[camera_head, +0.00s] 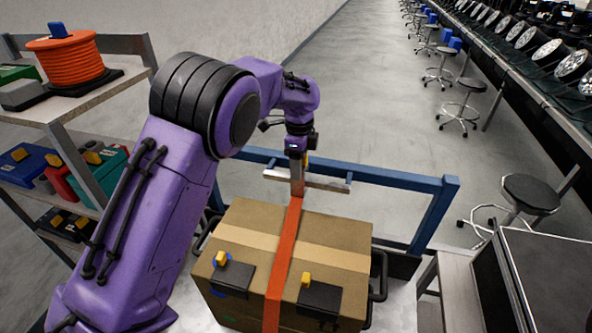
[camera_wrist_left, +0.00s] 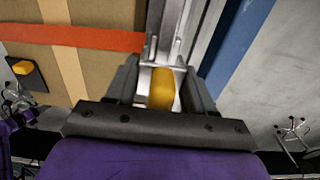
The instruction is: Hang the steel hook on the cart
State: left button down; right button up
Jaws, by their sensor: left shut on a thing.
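The steel hook (camera_head: 318,182) shows in the head view as a pale metal bar at the far edge of the cardboard box (camera_head: 345,228). It also shows in the left wrist view (camera_wrist_left: 175,25), with a yellow part (camera_wrist_left: 162,88) near it. My left gripper (camera_head: 297,156) points down there; in the left wrist view its jaws (camera_wrist_left: 163,80) are shut around the metal piece, with the yellow part between them. An orange strap (camera_head: 284,255) runs over the box up to this metal; whether they are joined is unclear. The cart's blue rail (camera_head: 400,180) stands just behind. My right gripper is out of view.
Two black pads with yellow knobs (camera_head: 320,297) lie on the box. A shelf (camera_head: 110,85) with an orange cable reel (camera_head: 68,60) stands at left. Stools (camera_head: 530,193) and a long bench with lamps stand at right. The floor beyond the cart is clear.

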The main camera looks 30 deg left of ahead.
pick_arm(q)
jog(key=shift+w+f, duration=0.3)
jog(key=shift+f+b, duration=0.3)
jog(key=shift+f, duration=1.35)
jog(key=shift+s, duration=0.1)
jog(key=shift+c, duration=1.6)
grip_release()
jog(key=shift+r, duration=0.1)
notch_tip(320, 180, up, 10)
jog(key=shift+r+b, duration=0.2)
jog(key=shift+b, duration=0.5)
